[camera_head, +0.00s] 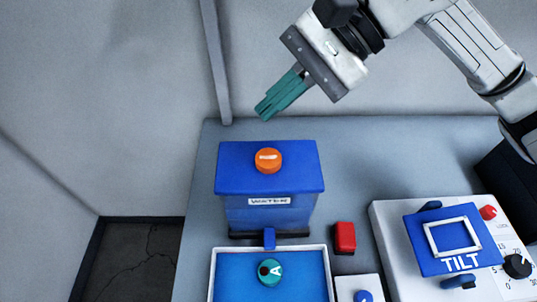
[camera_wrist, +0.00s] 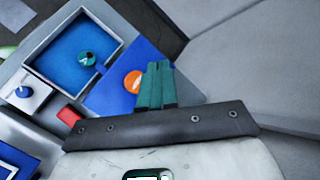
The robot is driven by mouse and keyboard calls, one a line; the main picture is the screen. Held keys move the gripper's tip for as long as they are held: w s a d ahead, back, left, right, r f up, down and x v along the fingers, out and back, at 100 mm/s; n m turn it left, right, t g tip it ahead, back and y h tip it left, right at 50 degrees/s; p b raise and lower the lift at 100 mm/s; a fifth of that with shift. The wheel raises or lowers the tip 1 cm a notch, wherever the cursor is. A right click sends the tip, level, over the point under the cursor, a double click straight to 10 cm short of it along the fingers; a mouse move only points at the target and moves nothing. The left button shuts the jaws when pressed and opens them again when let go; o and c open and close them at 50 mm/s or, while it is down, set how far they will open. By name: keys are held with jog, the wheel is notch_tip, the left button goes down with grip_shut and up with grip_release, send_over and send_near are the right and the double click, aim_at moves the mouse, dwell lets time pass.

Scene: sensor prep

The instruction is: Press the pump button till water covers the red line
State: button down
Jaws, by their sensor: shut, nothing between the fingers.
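The pump button is an orange round knob (camera_head: 268,160) on top of a blue box (camera_head: 235,182) labelled WATER. A blue spout (camera_head: 269,238) points from the box's front over a white-rimmed tray (camera_head: 328,268) with a blue interior. A teal round piece marked A (camera_head: 270,273) is in the tray. I cannot make out a red line in either view. My gripper (camera_head: 266,110), with green fingers, is shut and empty, apart from the button, above and behind the box in the head view. In the wrist view the fingers (camera_wrist: 158,68) show beside the orange button (camera_wrist: 133,81).
A red block (camera_head: 345,236) stands right of the box. A white panel with a blue TILT frame (camera_head: 420,245), a red button (camera_head: 488,212) and a black dial (camera_head: 517,266) is at the right. A small white base with a blue knob (camera_head: 363,297) is at the front. Grey table is bare behind the box.

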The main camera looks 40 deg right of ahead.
jog(key=b, duration=0.3)
send_over(275, 157)
notch_tip(275, 157, down, 6)
jog(key=shift+f+b, duration=0.7)
jog(key=shift+b, duration=0.25)
jog(key=shift+f+b, duration=1.05)
jog(key=shift+b, duration=1.1)
dwell(1.9)
jog(key=shift+r, duration=0.1)
dwell(0.3)
jog(key=shift+r, duration=1.05)
jog(key=shift+r+p, duration=0.1)
jog(key=shift+p, duration=0.2)
jog(key=shift+r+p, duration=0.6)
jog(key=shift+r, duration=1.8)
